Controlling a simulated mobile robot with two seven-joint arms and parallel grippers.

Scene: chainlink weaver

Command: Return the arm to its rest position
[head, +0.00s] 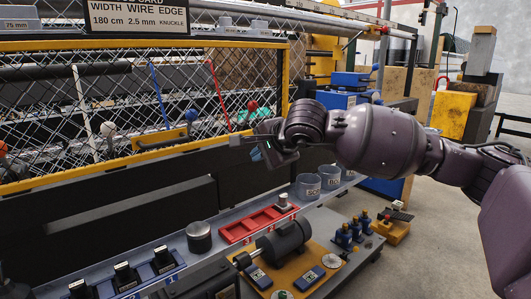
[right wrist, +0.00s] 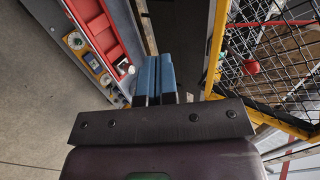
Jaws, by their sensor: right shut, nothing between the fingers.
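My right arm reaches in from the right in the head view. Its right gripper (head: 257,154) is in front of the lower right part of the yellow-framed chain-link panel (head: 287,82), above the grey bench ledge. In the right wrist view the blue fingers of the right gripper (right wrist: 156,70) are together with nothing between them. The yellow frame (right wrist: 214,50) and a red knob (right wrist: 251,67) show to the right of the fingers there. My left gripper is not in view.
A red tray (head: 262,222), labelled grey cups (head: 308,186) and a dark motor (head: 284,240) are below the right gripper. Several black blocks line the front ledge at lower left. A blue and yellow machine (head: 345,95) stands behind the arm. Open floor (head: 425,240) lies at right.

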